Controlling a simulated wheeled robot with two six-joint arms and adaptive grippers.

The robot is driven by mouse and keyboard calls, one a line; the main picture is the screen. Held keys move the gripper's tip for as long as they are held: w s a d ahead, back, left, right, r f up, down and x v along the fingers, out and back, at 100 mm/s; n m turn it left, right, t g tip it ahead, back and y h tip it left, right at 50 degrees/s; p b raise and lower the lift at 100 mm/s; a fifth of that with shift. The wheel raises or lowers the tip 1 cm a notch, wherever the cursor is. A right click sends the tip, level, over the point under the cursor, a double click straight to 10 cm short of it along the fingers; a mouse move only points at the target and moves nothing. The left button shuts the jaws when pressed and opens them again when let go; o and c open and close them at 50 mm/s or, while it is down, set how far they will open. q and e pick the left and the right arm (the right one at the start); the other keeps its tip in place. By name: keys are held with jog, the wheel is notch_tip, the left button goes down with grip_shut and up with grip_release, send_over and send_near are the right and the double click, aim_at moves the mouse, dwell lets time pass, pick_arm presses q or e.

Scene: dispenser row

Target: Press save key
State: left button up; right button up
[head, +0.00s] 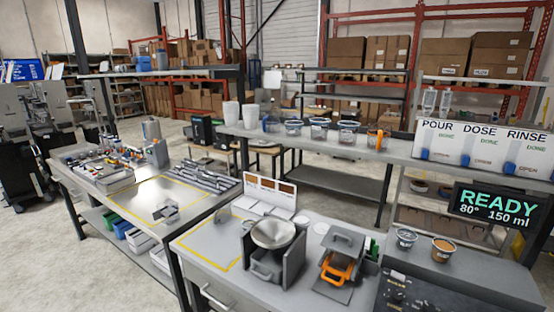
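The panel carries small knobs or keys, too small to read. I cannot tell which of them is the save key. Neither of my grippers is in view.
Two small cups (405,238) (443,249) stand on the machine. Left of it are an orange-handled device (339,266) and a metal bowl (273,233) in a grey stand. A white POUR, DOSE, RINSE dispenser (483,147) stands behind.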

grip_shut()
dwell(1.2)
